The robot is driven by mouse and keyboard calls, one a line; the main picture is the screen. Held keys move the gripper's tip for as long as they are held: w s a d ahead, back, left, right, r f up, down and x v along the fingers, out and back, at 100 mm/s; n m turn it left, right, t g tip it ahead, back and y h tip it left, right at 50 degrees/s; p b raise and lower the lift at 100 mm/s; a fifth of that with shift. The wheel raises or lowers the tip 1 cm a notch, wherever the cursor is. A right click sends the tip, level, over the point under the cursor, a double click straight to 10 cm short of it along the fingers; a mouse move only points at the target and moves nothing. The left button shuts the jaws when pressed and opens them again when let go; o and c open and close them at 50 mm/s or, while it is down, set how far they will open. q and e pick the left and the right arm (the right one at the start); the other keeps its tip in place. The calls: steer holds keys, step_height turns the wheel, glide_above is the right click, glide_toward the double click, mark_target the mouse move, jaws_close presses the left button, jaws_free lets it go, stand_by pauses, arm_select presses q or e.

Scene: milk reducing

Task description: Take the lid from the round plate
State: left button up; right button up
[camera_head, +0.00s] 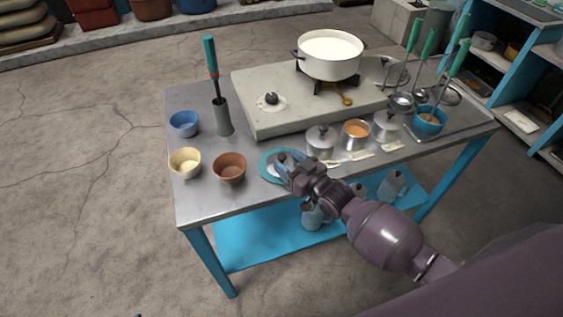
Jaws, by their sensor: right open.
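A round teal plate (265,165) lies near the front edge of the steel table. A small grey lid (273,170) lies on it, mostly covered by my gripper. My right gripper (287,170) reaches in from the lower right over the plate's right side. It is open, with its fingers around or just above the lid's knob. I cannot tell whether they touch it. My left gripper is not in view.
Close by stand a brown bowl (230,168), a lidded metal pot (321,142) and a pot of orange contents (355,134). A white pot (330,55) of milk sits on the stove slab (265,122) behind.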

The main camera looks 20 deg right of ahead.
steer(key=shift+w+a, duration=0.3)
steer(key=shift+w, duration=0.35)
steer(key=c, duration=1)
